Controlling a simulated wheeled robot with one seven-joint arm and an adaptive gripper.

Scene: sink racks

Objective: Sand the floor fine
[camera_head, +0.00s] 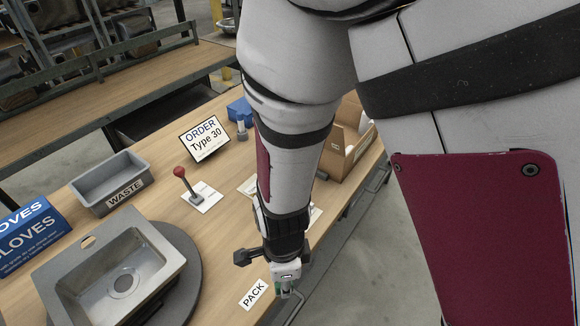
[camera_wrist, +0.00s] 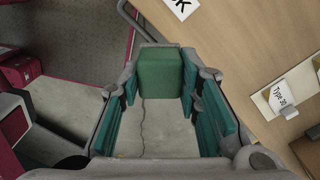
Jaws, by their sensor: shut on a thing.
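A grey metal sink (camera_head: 80,290) with a round drain in its floor lies on a dark round turntable (camera_head: 192,285) at the lower left of the head view. My gripper (camera_head: 287,285) is to the right of the sink, by the table's front edge. In the wrist view my gripper (camera_wrist: 160,88) is shut on a green block (camera_wrist: 160,72), held between the teal finger pads. Concrete floor shows below and around the block. In the head view the block is mostly hidden by the gripper.
The wooden table (camera_head: 225,230) holds a grey WASTE bin (camera_head: 108,183), a red-knobbed lever (camera_head: 183,178), an ORDER Type 30 sign (camera_head: 204,138), a blue gloves box (camera_head: 28,236) and a cardboard box (camera_head: 345,148). A PACK label (camera_head: 253,294) lies near the gripper. A Type 20 card (camera_wrist: 282,97) shows in the wrist view.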

